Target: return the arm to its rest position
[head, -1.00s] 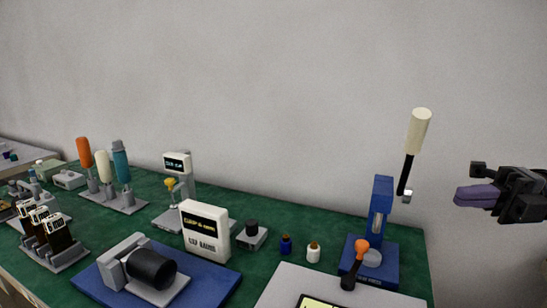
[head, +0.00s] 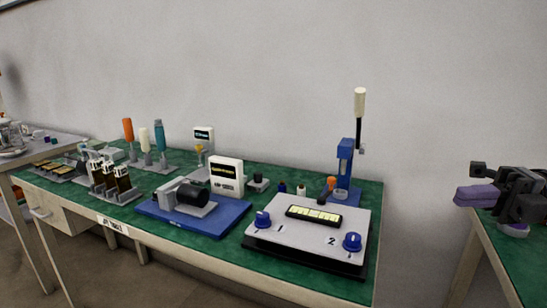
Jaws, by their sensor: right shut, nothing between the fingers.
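My right gripper (head: 468,196) shows at the right edge of the head view. It is shut with nothing in it, its purple fingers pointing left. It is in the air to the right of the green-topped workbench (head: 230,255), clear of everything on it. The blue lever press (head: 345,165) with a cream handle stands at the bench's back right corner, apart from the gripper. My left gripper is not in view.
A grey control box (head: 290,238) with two blue knobs sits at the bench's front right. A blue plate (head: 225,217) carries a black cylinder (head: 193,194). A white display unit (head: 227,176) stands behind it. A second green-topped table (head: 497,255) is at the right, below the gripper.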

